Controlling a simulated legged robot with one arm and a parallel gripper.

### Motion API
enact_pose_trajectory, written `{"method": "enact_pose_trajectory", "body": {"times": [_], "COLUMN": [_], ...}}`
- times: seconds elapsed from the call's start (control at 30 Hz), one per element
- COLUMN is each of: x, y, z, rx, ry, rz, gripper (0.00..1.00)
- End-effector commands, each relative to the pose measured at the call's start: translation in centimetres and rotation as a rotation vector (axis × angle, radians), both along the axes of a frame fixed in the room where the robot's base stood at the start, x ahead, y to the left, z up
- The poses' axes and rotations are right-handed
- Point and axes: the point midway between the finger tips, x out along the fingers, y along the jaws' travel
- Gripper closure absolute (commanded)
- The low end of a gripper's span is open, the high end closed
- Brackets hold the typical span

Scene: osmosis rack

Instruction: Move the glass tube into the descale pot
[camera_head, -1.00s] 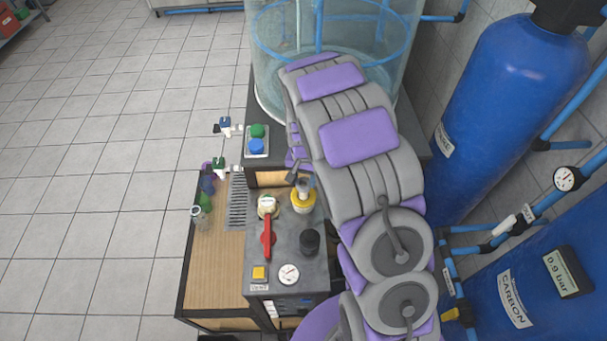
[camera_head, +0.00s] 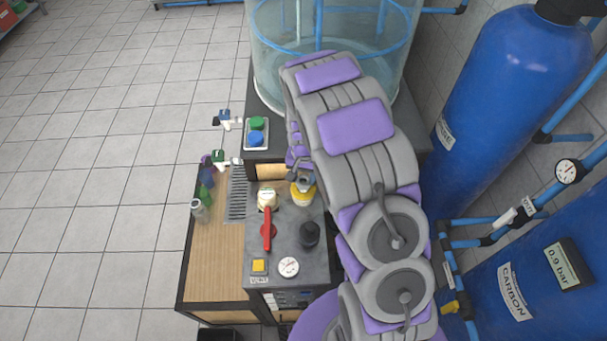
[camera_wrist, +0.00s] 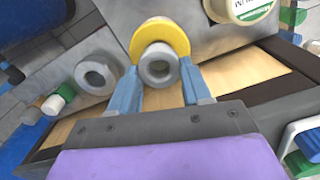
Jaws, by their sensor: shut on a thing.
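My gripper (camera_wrist: 160,88) has its two blue fingers on either side of a grey, hollow round-ended piece (camera_wrist: 158,65), which I take to be the glass tube. The fingers close on it. A yellow-rimmed round pot (camera_wrist: 146,29) lies directly beyond the tube in the wrist view. It also shows in the head view (camera_head: 303,200), on the grey bench top just below my gripper (camera_head: 301,180). No label on it is readable, so I cannot confirm that it is the descale pot. The tube's far end is hidden, so I cannot tell how deep it sits.
A cream-capped container (camera_head: 267,197) and a red lever (camera_head: 268,232) stand left of the yellow-rimmed pot. A black knob (camera_head: 309,234) and a gauge (camera_head: 288,267) are in front. Several bottles stand by a drain grate (camera_head: 238,195). A large clear tank (camera_head: 275,70) rises behind.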

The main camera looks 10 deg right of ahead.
Motion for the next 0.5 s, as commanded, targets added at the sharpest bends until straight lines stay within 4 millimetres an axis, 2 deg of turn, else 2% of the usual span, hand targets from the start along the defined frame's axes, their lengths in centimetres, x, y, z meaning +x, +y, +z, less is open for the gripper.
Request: {"method": "enact_pose_trajectory", "body": {"times": [0.5], "x": [0.0], "y": [0.0], "z": [-1.4], "rx": [0.000], "ry": [0.000], "rz": [0.000], "gripper": [0.69]}}
